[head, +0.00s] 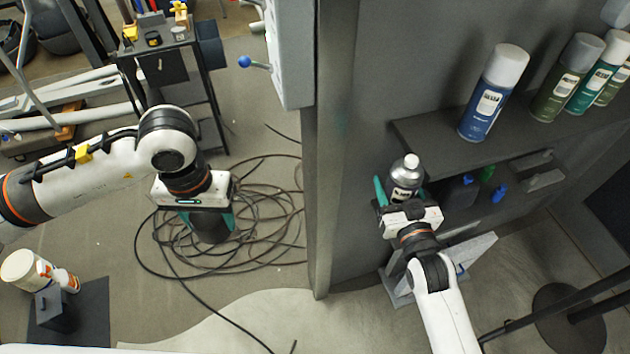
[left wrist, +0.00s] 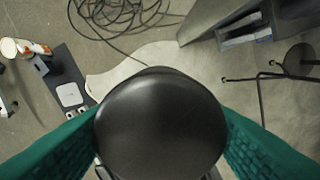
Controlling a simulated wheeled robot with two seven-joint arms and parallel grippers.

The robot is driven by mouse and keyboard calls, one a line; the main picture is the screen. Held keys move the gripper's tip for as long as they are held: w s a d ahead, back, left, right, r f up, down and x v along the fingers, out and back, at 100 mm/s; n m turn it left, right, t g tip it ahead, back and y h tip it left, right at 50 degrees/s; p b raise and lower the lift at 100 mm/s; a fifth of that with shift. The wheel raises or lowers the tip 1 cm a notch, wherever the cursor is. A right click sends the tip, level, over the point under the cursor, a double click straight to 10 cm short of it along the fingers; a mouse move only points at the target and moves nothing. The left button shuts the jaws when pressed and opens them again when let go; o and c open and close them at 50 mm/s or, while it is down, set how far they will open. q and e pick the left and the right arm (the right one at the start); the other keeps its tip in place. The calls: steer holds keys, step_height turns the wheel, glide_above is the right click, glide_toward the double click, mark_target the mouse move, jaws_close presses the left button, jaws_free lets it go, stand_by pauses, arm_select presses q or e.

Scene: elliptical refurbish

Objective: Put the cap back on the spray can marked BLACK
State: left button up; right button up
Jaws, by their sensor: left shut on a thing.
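My left gripper (head: 207,222) hangs over the floor at left, pointing down, shut on a dark rounded cap (left wrist: 160,125). In the left wrist view the cap fills the space between the teal fingers, and in the head view the arm and gripper mostly hide it. A grey-silver spray can (head: 406,178) with a bare pale nozzle on top stands upright between the fingers of my right gripper (head: 403,194), in front of the shelf unit. The right gripper appears shut on it. The can's label is too small to read. The cap and can are well apart.
A grey shelf (head: 440,145) holds a blue can with a white cap (head: 492,95) and several green cans to its right. A wall edge (head: 318,200) stands between my grippers. Coiled black cable (head: 265,225) lies on the floor. A small dark cart (head: 165,70) stands back left.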

arm_select(q)
steer(key=shift+w, duration=0.1)
step_height(320, 180, up, 12)
glide_above(412, 159)
steer(key=shift+d+r, duration=0.1)
steer(key=shift+r, duration=0.1)
steer(key=shift+f, duration=3)
steer(key=shift+f, duration=0.75)
steer(key=o, duration=1)
steer(key=shift+c, duration=0.2)
steer(key=shift+o, duration=0.4)
